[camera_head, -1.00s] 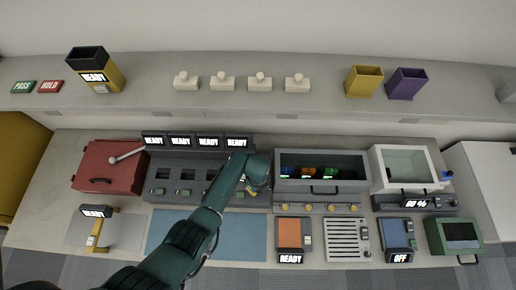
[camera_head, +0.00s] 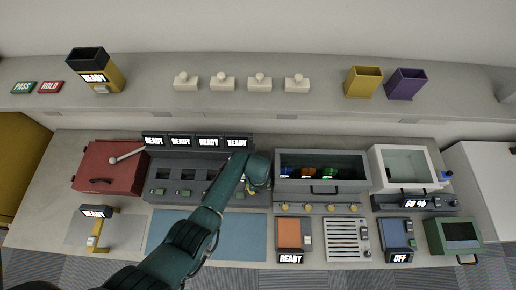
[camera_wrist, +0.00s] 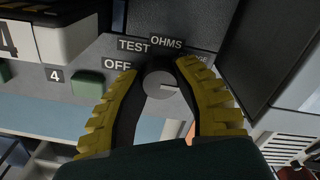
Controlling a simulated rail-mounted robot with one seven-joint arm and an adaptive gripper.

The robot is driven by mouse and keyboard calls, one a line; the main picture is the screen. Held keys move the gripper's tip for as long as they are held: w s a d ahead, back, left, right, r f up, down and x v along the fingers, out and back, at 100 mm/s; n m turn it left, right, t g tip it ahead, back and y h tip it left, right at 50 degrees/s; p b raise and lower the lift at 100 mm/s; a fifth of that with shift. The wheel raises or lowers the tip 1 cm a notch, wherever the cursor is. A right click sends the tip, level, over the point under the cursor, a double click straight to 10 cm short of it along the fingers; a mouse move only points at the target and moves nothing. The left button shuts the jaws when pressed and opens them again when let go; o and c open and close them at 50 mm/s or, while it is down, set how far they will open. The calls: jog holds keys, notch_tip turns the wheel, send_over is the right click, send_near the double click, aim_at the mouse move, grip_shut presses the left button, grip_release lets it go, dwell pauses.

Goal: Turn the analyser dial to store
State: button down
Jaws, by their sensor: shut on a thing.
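The analyser dial (camera_wrist: 160,84) is a round grey knob on a grey panel in the wrist view. A light mark on its face points to the right in the picture. Around it are the labels OFF (camera_wrist: 117,64), TEST (camera_wrist: 133,45) and OHMS (camera_wrist: 166,42). A further label at the upper right is partly hidden by a finger; only its end, "GE", reads. My gripper (camera_wrist: 158,76) has its yellow-and-black fingers closed on either side of the dial. In the head view my gripper (camera_head: 257,187) is at the right end of the analyser bank, and the dial cannot be made out there.
Several READY screens (camera_head: 208,142) stand above the bank. A grey cabinet (camera_head: 345,190) with a handle and yellow knobs stands close on the right. A blue mat (camera_head: 170,235) lies in front. A red case (camera_head: 105,172) is at the left.

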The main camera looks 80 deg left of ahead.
jog(key=c, duration=0.7)
grip_release()
jog(key=shift+f, duration=0.1)
jog(key=shift+a+r, duration=0.1)
jog(key=shift+r, duration=0.4)
notch_tip(320, 180, up, 11)
jog(key=shift+r, duration=0.1)
